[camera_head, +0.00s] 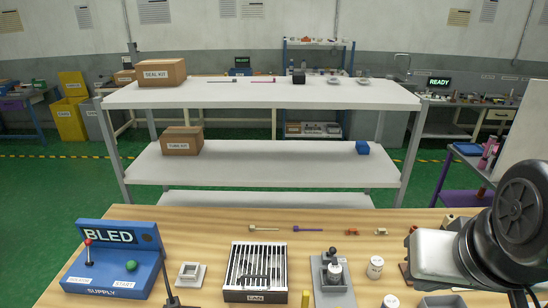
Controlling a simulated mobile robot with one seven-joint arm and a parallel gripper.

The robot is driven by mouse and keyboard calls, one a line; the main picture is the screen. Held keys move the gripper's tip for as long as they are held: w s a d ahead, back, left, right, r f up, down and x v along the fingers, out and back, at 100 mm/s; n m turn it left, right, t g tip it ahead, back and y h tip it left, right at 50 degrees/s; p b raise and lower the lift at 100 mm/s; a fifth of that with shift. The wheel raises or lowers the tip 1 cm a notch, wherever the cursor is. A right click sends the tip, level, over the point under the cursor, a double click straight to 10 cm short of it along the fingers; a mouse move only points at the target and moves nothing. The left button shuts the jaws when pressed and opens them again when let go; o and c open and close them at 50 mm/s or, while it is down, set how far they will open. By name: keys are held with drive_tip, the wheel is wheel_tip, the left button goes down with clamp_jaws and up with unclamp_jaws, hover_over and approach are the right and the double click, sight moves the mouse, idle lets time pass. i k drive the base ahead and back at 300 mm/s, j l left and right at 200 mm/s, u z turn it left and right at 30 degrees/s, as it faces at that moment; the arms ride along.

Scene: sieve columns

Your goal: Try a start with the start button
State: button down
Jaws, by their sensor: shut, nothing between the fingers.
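The start button is a green round knob (131,266) above a START label on the blue supply box (110,290), at the front left of the wooden bench. The box's raised back panel (108,236) reads BLED. A lever with a red knob (88,242) stands left of the green button, above another label too small to read surely. My arm shows at the right edge, far across the bench from the box. My gripper's fingertips are not visible; the arm runs out of the frame there. Nothing touches the green button.
A slatted fan unit (256,296), a small grey holder (190,275) and a grey clamp-like fixture (332,280) stand along the bench right of the box. A dark upright rod (166,270) stands close beside the box. White shelving (260,94) stands behind.

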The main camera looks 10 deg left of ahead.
sight(131, 265)
drive_tip(key=k+j+u, duration=0.15)
drive_tip(key=u, duration=1.4)
drive_tip(key=l+u, duration=0.3)
drive_tip(key=u, duration=0.15)
drive_tip(key=i+j+z, duration=0.2)
drive_tip(key=j, duration=0.15)
drive_tip(key=i+j+z, duration=0.2)
drive_tip(key=j, duration=0.15)
drive_tip(key=i+j+z, duration=0.2)
drive_tip(key=j, duration=0.15)
drive_tip(key=i+j+z, duration=0.2)
drive_tip(key=j, duration=0.2)
drive_tip(key=j+z, duration=0.2)
drive_tip(key=j, duration=0.25)
